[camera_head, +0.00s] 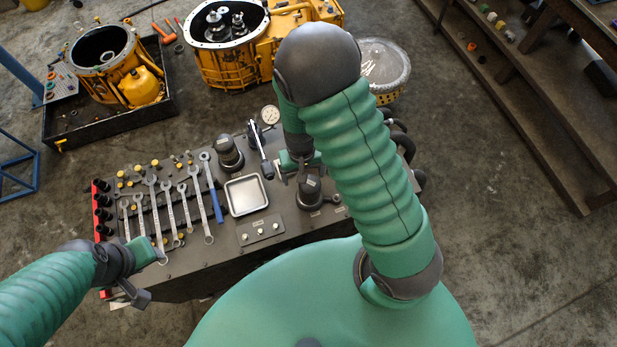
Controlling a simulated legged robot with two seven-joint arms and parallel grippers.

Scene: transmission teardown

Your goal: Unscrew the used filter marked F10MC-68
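Two dark cylindrical filters stand upright on the grey bench top, one behind the tray (230,155) and one at the right (309,194). Each has a small label on it, too small to read, so I cannot tell which is F10MC-68. My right gripper (295,176) is just above and behind the right-hand filter, partly overlapping it in view; whether it touches is unclear.
Several wrenches (160,215) lie on the bench's left side, beside an empty metal tray (246,195). Yellow transmission housings (225,65) are behind the bench. Brown shelving (540,110) is at right.

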